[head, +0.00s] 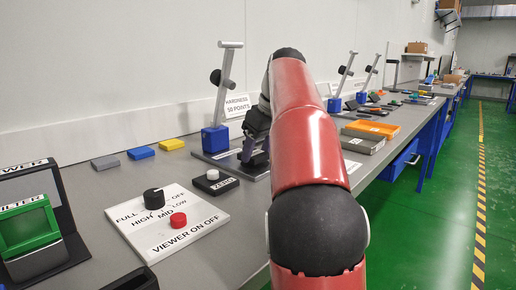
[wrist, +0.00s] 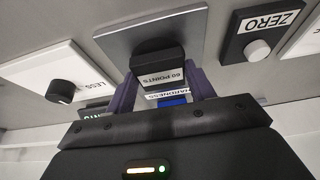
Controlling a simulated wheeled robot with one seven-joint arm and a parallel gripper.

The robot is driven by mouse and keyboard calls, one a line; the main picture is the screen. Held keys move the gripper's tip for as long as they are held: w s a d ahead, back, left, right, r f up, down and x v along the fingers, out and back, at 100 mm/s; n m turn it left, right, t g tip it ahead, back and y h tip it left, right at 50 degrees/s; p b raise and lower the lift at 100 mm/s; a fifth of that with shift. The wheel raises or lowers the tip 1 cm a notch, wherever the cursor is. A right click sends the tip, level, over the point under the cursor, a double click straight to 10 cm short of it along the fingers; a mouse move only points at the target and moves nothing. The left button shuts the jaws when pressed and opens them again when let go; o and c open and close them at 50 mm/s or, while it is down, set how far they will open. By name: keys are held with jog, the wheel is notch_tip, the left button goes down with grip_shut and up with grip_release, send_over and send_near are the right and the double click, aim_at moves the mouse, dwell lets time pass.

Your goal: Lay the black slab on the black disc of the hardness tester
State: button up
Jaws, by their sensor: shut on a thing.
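My gripper (wrist: 165,92) is shut on the black slab (wrist: 160,62), which sits between its two purple fingers in the wrist view. The slab's near edge carries a white label ending in "POINTS". It is over the grey metal plate of the hardness tester (wrist: 118,28). In the head view, the tester (head: 215,138) has a blue foot and a tilted grey post. My gripper (head: 252,155) is beside it, partly hidden by my red arm.
A black ZERO box (head: 215,182) with a white button lies in front of the tester. A white dial panel (head: 190,228) is nearer. Grey (head: 105,162), blue (head: 140,153) and yellow (head: 171,144) blocks lie at left.

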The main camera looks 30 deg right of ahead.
jog(key=shift+f+b, duration=0.4)
jog(key=shift+f, duration=0.15)
jog(key=o, duration=1.1)
jog(key=shift+o, duration=0.2)
jog(key=p+v, duration=0.3)
jog(key=v, duration=0.5)
